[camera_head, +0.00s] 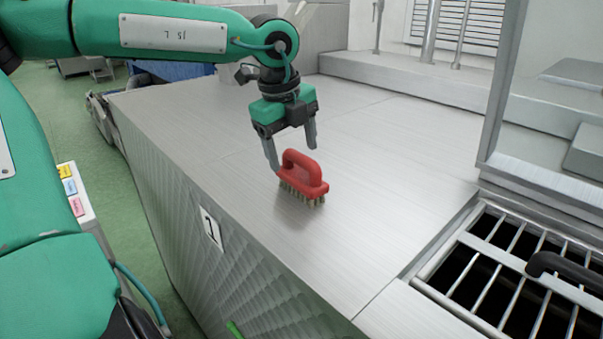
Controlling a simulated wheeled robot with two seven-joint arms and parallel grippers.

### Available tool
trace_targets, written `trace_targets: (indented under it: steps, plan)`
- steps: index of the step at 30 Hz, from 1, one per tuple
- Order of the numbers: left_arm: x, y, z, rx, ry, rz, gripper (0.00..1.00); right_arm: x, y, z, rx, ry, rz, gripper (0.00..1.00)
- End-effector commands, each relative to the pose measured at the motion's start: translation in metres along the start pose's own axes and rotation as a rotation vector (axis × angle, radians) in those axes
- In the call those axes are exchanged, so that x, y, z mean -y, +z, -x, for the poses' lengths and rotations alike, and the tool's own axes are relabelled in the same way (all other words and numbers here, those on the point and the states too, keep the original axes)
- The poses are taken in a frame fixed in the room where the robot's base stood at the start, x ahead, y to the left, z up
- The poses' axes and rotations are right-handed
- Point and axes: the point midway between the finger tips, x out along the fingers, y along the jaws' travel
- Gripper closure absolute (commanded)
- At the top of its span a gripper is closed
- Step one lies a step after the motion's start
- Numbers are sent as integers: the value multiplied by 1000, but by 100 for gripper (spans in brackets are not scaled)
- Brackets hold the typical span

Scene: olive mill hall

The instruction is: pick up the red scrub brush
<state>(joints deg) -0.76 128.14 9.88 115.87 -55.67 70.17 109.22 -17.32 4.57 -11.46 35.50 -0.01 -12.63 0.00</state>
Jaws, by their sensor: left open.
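The red scrub brush (312,184) sits bristles down on the grey metal counter (215,160), near its left edge. It has a raised loop handle and pale bristles. My left gripper (292,157) points down at the brush's handle with its two fingers spread. One fingertip is just left of the handle, and the other is above and behind it. I see no grip on the brush, and I cannot tell whether a finger touches it. My right gripper is not in view.
A barred grate (485,270) over a dark opening, with a black handle (560,265), lies at the lower right. A metal-framed panel (500,85) rises at the right. Pipes (430,35) stand at the back. The counter right of the brush is clear.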

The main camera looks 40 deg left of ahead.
Motion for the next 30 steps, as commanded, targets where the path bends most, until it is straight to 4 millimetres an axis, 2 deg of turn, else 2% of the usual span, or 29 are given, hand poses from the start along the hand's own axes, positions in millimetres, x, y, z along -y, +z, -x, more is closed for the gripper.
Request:
trace_targets:
  steps: [5,10,15,25,30]
  plan:
    - [0,1,-9,-2,3,0,29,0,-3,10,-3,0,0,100]
    - [2,3,-28,-3,5,0,29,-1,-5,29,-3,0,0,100]
    - [2,4,-48,-1,2,0,29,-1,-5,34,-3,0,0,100]
    - [1,3,-54,-1,0,0,29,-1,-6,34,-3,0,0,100]
    - [1,3,-54,-1,0,0,63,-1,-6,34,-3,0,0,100]
